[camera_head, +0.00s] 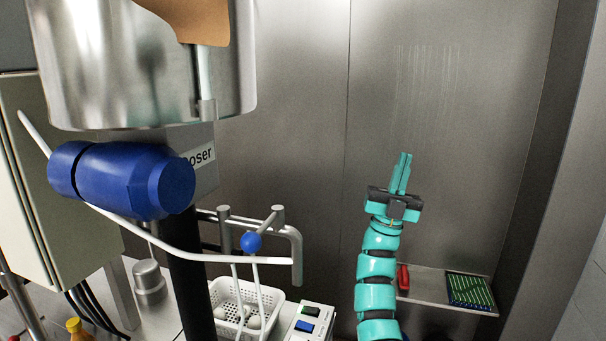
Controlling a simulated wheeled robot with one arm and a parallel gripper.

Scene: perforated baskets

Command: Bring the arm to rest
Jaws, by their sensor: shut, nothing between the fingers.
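My gripper (402,175) is at the end of my turquoise segmented arm, right of the picture's middle. Its two turquoise fingers point up and lie together, shut, with nothing between them. The arm rises from the bottom edge and stands nearly upright in front of the metal wall. The gripper appears clear of other things.
A white perforated basket (221,290) with pale round things stands at the lower middle. A box with buttons (308,323) stands beside it. A shelf (425,295) behind my arm holds a red object (403,277) and a green board (470,291). A large metal vessel (120,60) hangs at left.

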